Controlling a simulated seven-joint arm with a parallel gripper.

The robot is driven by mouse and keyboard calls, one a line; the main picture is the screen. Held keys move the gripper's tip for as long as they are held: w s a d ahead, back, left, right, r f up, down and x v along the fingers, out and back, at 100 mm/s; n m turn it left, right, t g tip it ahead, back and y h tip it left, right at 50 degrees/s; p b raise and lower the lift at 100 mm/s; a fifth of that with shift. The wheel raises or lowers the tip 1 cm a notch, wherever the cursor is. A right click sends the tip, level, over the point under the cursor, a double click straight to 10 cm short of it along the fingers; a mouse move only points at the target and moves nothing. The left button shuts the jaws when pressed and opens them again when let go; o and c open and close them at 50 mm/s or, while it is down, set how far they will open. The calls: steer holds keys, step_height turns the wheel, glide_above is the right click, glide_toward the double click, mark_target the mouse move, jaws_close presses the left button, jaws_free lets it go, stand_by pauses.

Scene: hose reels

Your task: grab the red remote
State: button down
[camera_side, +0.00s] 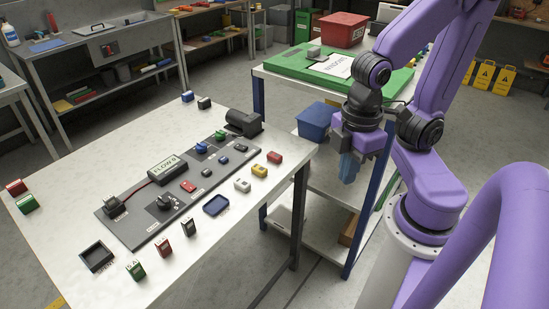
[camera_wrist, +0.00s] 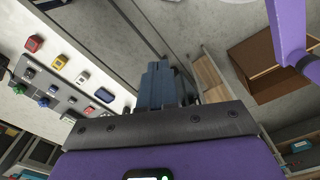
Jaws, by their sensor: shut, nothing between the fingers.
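Several small red items lie on the white table, and I cannot tell for sure which is the remote. A red upright piece (camera_side: 164,247) with a dark label stands near the front edge between a green one (camera_side: 135,270) and a black one (camera_side: 190,227). A red block (camera_side: 274,157) lies at the right end of a row; it also shows at the upper left of the wrist view (camera_wrist: 33,43). A small red piece (camera_side: 188,186) is on the dark panel. My gripper (camera_side: 348,170) is shut and empty, past the table's right edge, apart from all of them.
The dark panel (camera_side: 140,228) carries a labelled box (camera_side: 165,169), knobs and a cable. Yellow (camera_side: 259,170) and white (camera_side: 242,185) blocks and a blue tray (camera_side: 216,204) lie beside it. A second bench with a green board (camera_side: 288,65) and blue bin (camera_side: 315,122) stands behind.

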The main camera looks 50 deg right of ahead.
steer(key=shift+c, duration=1.6)
jaws_free()
